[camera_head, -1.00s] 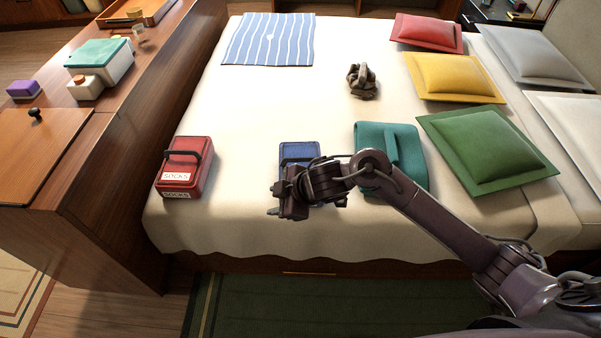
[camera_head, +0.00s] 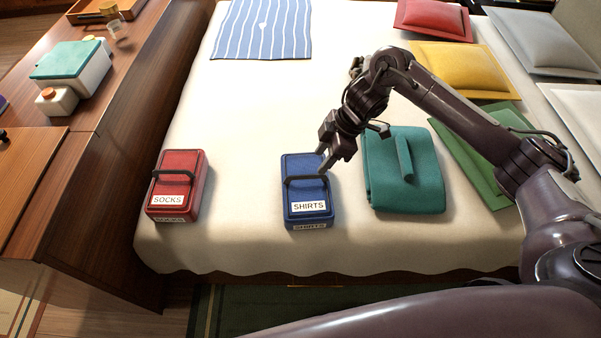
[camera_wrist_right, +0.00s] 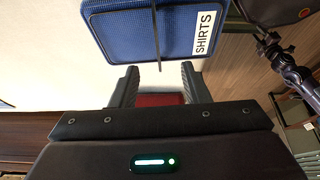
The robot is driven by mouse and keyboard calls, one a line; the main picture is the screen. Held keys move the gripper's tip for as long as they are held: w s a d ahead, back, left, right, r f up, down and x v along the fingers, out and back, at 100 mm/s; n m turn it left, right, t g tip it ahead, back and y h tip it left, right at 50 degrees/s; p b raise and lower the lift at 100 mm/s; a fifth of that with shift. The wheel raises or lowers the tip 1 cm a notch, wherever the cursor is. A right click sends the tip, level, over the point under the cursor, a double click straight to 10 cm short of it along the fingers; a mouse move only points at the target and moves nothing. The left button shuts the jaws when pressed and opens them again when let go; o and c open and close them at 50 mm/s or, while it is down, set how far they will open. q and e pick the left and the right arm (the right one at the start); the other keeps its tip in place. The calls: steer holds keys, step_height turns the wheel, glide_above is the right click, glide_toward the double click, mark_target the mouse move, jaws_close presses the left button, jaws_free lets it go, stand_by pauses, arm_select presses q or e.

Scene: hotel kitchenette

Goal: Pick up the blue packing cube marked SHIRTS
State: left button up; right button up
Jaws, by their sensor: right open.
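The blue packing cube (camera_head: 307,213) with a white SHIRTS label lies on the near part of the bed, its dark handle across the top. My right gripper (camera_head: 328,172) is above the cube's right side, close to the handle, fingers pointing down. In the right wrist view the cube (camera_wrist_right: 180,35) shows just beyond the fingertips, its handle strap upright in the picture between them. The fingers (camera_wrist_right: 160,72) are apart with no cube between them. I cannot tell whether a fingertip touches the cube. My left gripper is out of view.
A red SOCKS cube (camera_head: 172,210) lies to the left and a folded teal item (camera_head: 405,195) close to the right. A green pillow (camera_head: 480,165) lies beyond it. Bare white bedding (camera_head: 250,115) stretches behind and left of the blue cube.

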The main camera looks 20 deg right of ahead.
mark_target(307, 176)
steer(key=shift+w+f, duration=0.25)
steer(key=x, duration=0.2)
steer(key=shift+s+a+f, duration=0.1)
steer(key=shift+a+f, duration=0.15)
steer(key=x, duration=0.3)
steer(key=shift+a+f, duration=0.15)
steer(key=shift+f, duration=0.15)
steer(key=shift+a+f, duration=0.1)
steer(key=shift+f, duration=0.2)
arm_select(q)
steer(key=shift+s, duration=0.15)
arm_select(e)
steer(key=shift+f, duration=0.1)
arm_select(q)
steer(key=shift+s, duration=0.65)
arm_select(e)
steer(key=shift+f, duration=0.2)
